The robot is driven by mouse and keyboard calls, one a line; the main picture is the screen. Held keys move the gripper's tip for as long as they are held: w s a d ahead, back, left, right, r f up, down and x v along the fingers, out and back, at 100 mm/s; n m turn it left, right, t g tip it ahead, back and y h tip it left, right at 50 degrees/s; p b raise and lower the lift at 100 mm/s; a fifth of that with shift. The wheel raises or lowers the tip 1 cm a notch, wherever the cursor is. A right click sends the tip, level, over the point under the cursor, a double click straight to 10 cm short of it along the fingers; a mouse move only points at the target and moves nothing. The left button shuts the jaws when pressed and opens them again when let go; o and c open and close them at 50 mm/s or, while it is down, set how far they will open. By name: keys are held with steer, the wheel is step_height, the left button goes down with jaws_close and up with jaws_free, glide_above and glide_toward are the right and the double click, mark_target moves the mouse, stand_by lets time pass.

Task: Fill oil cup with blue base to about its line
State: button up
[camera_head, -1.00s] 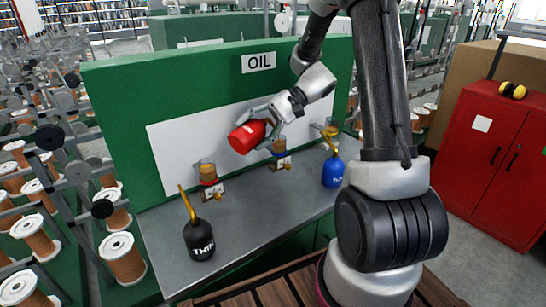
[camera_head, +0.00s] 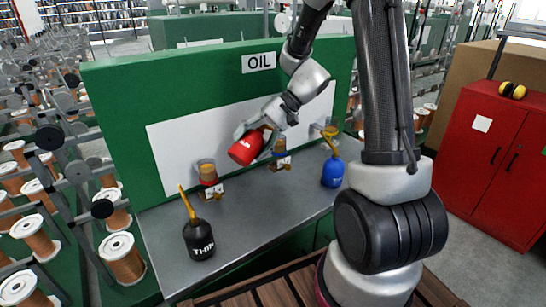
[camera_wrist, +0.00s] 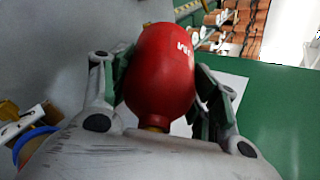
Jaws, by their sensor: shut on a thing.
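My gripper (camera_head: 256,138) is shut on a red oil can (camera_head: 246,148), held tilted above the bench with its base toward the lower left. The red can fills the middle of the wrist view (camera_wrist: 162,75), between the two fingers. The oil cup with the blue base (camera_head: 280,160) is on the white panel, just right of the can and gripper. Its upper part is partly hidden by my gripper, so its oil level cannot be read. Part of a blue ring shows at the left edge of the wrist view (camera_wrist: 22,142). The can's spout tip and any flow are not clear.
A red-based oil cup (camera_head: 208,174) with amber oil is left of the can. A black THIN can (camera_head: 199,240) and a blue can (camera_head: 332,172) stand on the grey bench (camera_head: 255,215). Another cup (camera_head: 329,130) is behind the blue can. The bench middle is clear.

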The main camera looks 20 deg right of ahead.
steer(key=shift+a+f+t+h, duration=0.15)
steer(key=shift+f+t+h, duration=0.15)
steer(key=shift+f+h, duration=0.5)
steer(key=shift+f+n+t+h, duration=0.3)
steer(key=shift+f+h, duration=0.1)
steer(key=shift+h, duration=0.2)
steer(key=shift+d, duration=0.2)
